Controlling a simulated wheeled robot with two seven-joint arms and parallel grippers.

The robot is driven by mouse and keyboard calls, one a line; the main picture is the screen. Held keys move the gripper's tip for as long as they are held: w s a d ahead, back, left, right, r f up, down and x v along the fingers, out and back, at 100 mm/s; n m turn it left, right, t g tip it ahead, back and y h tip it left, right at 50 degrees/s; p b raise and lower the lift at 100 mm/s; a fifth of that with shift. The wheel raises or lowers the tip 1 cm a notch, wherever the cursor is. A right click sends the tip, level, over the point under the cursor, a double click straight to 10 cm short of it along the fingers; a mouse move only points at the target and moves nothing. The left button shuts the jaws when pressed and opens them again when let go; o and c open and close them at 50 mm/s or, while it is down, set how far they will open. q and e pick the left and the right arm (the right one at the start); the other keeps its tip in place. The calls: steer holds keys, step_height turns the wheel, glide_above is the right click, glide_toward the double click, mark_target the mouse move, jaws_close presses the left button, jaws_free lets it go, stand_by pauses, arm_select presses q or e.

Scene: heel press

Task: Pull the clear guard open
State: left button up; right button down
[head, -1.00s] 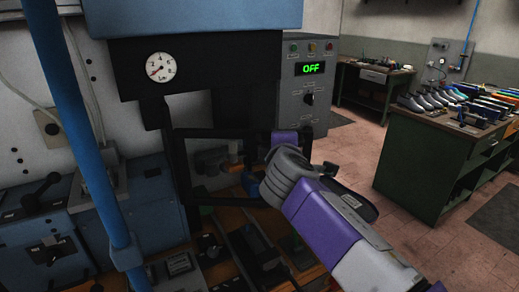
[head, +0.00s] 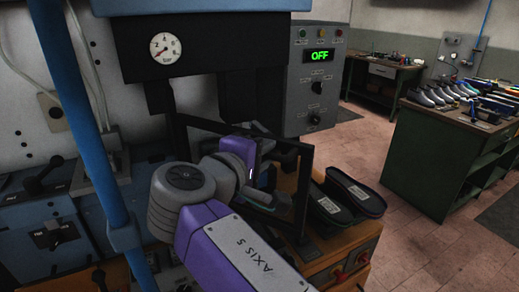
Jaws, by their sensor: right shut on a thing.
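The clear guard (head: 306,193) is a black rectangular frame around a see-through pane, below the blue press head. It stands at an angle, its top bar sloping down to the right. My right gripper (head: 262,192) is at the guard, shut on its handle. The purple and grey wrist and forearm cover the guard's lower left part and most of the handle, so the exact contact is hidden. My left gripper is out of view.
A grey control box (head: 314,85) reading OFF is at the right of the press. A dial gauge (head: 165,48) is on the press head. Dark shoe soles (head: 345,195) lie on the wooden bench right of the guard. A blue pole (head: 92,130) stands at left.

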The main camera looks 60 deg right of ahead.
steer(key=c, duration=1.2)
jaws_free()
steer(key=shift+d, duration=0.1)
steer(key=shift+p+v, duration=0.8)
steer(key=shift+v, duration=3)
